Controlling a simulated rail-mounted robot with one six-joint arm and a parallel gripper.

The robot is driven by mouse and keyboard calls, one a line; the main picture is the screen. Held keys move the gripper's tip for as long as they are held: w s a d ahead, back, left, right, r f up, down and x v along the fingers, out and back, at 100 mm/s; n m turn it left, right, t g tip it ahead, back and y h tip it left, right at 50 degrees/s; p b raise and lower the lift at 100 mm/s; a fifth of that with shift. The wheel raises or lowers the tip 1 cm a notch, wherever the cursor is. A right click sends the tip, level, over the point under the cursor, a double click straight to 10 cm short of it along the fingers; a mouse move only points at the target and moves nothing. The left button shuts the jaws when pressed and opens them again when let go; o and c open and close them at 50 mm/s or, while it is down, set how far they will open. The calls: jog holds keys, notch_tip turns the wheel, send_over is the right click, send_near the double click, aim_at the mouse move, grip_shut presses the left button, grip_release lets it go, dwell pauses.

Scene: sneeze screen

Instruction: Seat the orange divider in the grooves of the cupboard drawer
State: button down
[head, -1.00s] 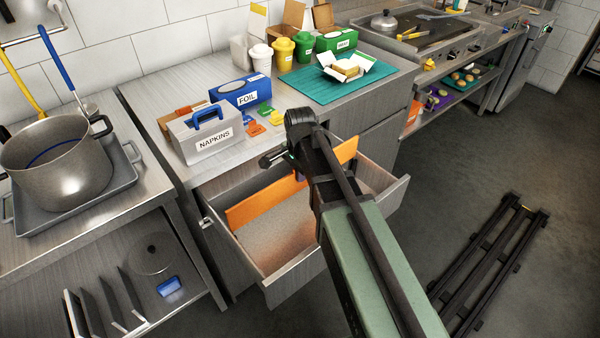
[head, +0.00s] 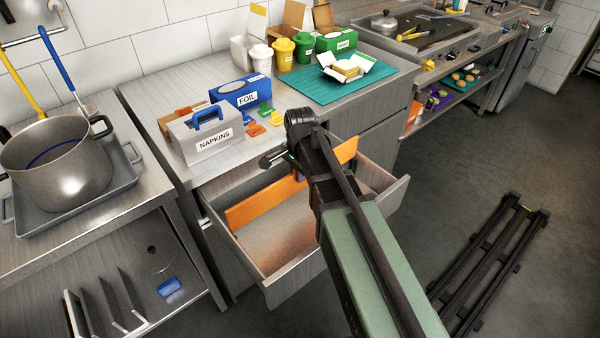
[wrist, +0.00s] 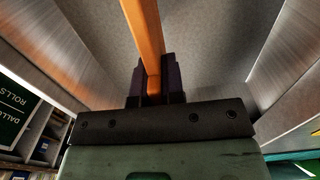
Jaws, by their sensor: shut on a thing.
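The orange divider (head: 257,203) stands on edge across the open drawer (head: 293,287). In the head view its left end is by the drawer's left wall, and its right end (head: 348,150) shows beyond my arm. My gripper (wrist: 153,92) is shut on the divider, which also shows in the wrist view (wrist: 143,28), running away between the dark fingers. My arm hides the divider's middle and most of the gripper in the head view. The grooves are not visible, so I cannot tell whether the ends sit in them.
The drawer floor in front of the divider is bare. On the counter (head: 160,78) above are a napkins box (head: 205,138), a blue foil box (head: 240,93), small coloured packets and a teal mat (head: 310,86). A pot (head: 55,165) stands at left.

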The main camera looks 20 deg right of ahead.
aim_at(300, 189)
jog(key=shift+f+b, duration=4.2)
dwell(0.7)
jog(key=shift+r, duration=0.25)
jog(key=shift+f, duration=0.4)
dwell(1.2)
jog(key=shift+r, duration=0.2)
jog(key=shift+r, duration=0.2)
dwell(0.3)
jog(key=c, duration=1.1)
grip_release()
jog(key=shift+c, duration=0.2)
